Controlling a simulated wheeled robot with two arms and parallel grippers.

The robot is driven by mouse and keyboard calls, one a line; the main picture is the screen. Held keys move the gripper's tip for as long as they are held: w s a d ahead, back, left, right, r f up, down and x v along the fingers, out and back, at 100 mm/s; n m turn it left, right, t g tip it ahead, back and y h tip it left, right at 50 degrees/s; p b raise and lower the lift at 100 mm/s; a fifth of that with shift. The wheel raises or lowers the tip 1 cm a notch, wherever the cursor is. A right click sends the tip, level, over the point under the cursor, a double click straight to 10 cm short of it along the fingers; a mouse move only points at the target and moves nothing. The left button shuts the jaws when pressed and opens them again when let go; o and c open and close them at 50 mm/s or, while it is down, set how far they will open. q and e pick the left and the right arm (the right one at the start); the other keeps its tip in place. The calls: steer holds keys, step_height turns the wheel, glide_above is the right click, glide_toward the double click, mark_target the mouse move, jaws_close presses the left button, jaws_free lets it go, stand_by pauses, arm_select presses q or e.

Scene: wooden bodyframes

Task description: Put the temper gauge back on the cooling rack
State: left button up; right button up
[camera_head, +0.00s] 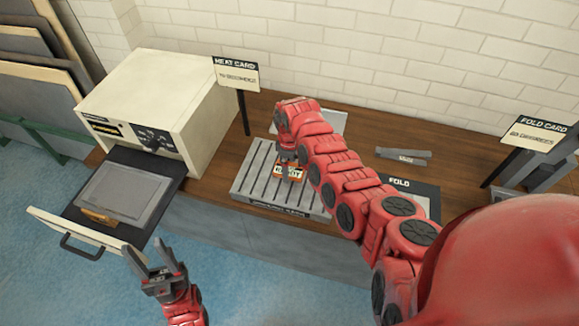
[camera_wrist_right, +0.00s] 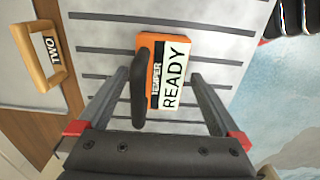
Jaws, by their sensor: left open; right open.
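The temper gauge (camera_head: 290,172) is a small orange block with a white "TEMPER READY" label and a dark handle. In the right wrist view the gauge (camera_wrist_right: 172,72) lies over the slotted grey cooling rack (camera_wrist_right: 100,58), apparently resting on it. In the head view the rack (camera_head: 250,182) sits on the bench in the middle. My right gripper (camera_head: 287,158) is open above the rack. Its fingers in the wrist view (camera_wrist_right: 160,85) stand apart on either side of the gauge, not closed on it. My left gripper (camera_head: 151,246) is open and empty near the drawer front.
A cream oven (camera_head: 150,95) stands at left with its drawer (camera_head: 70,226) pulled out, holding a grey panel (camera_head: 125,192). A "HEAT CARD" sign (camera_head: 236,75) and a "FOLD CARD" sign (camera_head: 535,140) stand on the bench. A wooden "TWO" handle (camera_wrist_right: 38,58) lies beside the rack.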

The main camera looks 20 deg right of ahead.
mark_target(290, 168)
step_height(290, 168, up, 12)
steer(key=b, duration=0.3)
steer(key=shift+f, duration=0.25)
stand_by(0.3)
